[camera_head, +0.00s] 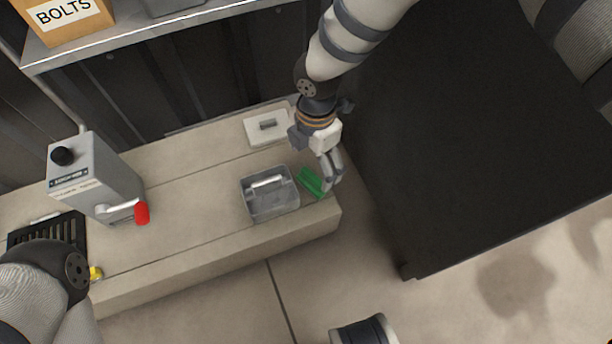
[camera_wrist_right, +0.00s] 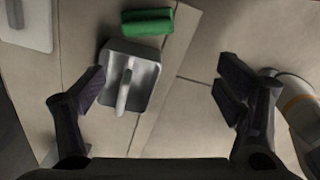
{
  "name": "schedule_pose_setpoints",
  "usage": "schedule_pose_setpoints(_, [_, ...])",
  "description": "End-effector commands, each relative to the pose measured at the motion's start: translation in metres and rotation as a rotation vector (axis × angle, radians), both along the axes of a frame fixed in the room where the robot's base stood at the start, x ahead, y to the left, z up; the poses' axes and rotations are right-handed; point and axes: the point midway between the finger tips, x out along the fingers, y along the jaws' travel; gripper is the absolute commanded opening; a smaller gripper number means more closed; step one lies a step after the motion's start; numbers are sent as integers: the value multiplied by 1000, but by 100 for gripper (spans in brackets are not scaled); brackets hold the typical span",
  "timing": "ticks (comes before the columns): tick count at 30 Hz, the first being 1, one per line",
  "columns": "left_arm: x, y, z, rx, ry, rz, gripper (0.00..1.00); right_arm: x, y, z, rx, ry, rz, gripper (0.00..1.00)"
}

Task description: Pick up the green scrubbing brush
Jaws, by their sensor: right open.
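The green scrubbing brush (camera_head: 311,182) lies on the low beige ledge near its right end, just right of a grey metal box. It also shows at the top of the right wrist view (camera_wrist_right: 147,22). My right gripper (camera_head: 331,178) is above the ledge's end, overlapping the brush's right side in the head view. In the right wrist view its fingers are spread wide (camera_wrist_right: 160,92) with nothing gripped, and the brush lies beyond the fingertips. Only part of my left arm shows at lower left; the left gripper is not visible.
The grey box (camera_head: 258,208) with a handle stands beside the brush. A white lidded plate (camera_head: 267,127) lies behind it. A grey pump unit (camera_head: 90,176) with a red-gripped handle stands left. A large black cabinet (camera_head: 480,140) is close on the right. A shelf (camera_head: 150,37) crosses behind.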

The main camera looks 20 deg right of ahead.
Motion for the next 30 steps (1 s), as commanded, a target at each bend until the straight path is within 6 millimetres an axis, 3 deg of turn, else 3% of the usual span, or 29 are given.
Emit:
schedule_pose_setpoints(1, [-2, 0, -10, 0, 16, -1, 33, 12, 0, -8, -12, -12, 38, 86])
schedule_pose_setpoints(3, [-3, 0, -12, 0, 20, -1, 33, 23, -2, -3, -25, -28, 74, 86])
schedule_pose_setpoints(7, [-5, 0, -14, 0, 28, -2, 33, 26, -3, -12, -30, -33, 85, 86])
schedule_pose_setpoints(13, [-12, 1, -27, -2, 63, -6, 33, 24, -4, -59, -29, -29, 82, 86])
schedule_pose_setpoints(19, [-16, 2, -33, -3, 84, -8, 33, 22, -8, -84, -28, -32, 80, 86])
schedule_pose_setpoints(24, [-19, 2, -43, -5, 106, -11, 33, 19, -11, -117, -27, -31, 81, 86])
schedule_pose_setpoints(30, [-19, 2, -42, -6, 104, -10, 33, 19, -11, -117, -27, -34, 79, 86])
